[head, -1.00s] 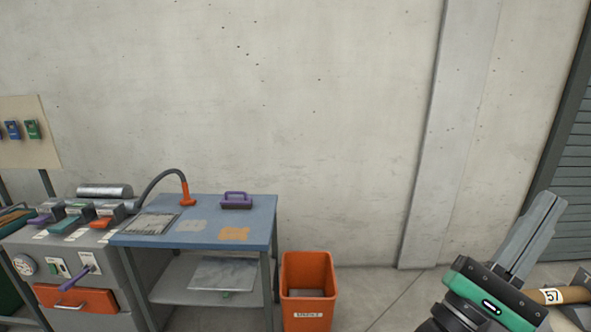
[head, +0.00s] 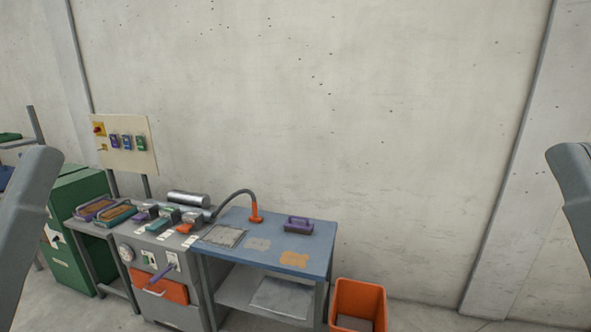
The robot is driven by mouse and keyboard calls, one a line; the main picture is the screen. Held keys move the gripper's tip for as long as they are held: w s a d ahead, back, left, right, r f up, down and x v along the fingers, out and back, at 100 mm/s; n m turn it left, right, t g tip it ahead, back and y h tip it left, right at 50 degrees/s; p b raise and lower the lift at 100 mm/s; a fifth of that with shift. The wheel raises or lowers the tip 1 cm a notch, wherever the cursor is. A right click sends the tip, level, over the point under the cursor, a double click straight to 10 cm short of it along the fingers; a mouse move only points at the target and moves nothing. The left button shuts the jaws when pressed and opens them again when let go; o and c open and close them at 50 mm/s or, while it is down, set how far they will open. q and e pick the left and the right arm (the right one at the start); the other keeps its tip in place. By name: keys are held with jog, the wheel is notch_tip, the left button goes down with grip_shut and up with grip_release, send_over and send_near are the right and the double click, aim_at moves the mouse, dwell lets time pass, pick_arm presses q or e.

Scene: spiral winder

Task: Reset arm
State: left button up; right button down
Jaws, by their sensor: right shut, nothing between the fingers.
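A grey part of my left arm stands along the left edge. My left gripper does not show.
A grey machine (head: 135,249) with a purple lever and a blue-topped table (head: 272,240) stand left of centre. An orange bin (head: 359,301) is right of the table. A green cabinet (head: 82,215) is at the left. Floor right of the bin is clear.

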notch_tip(320, 180, up, 25)
jog(key=p, duration=2.1)
jog(key=shift+y, duration=0.3)
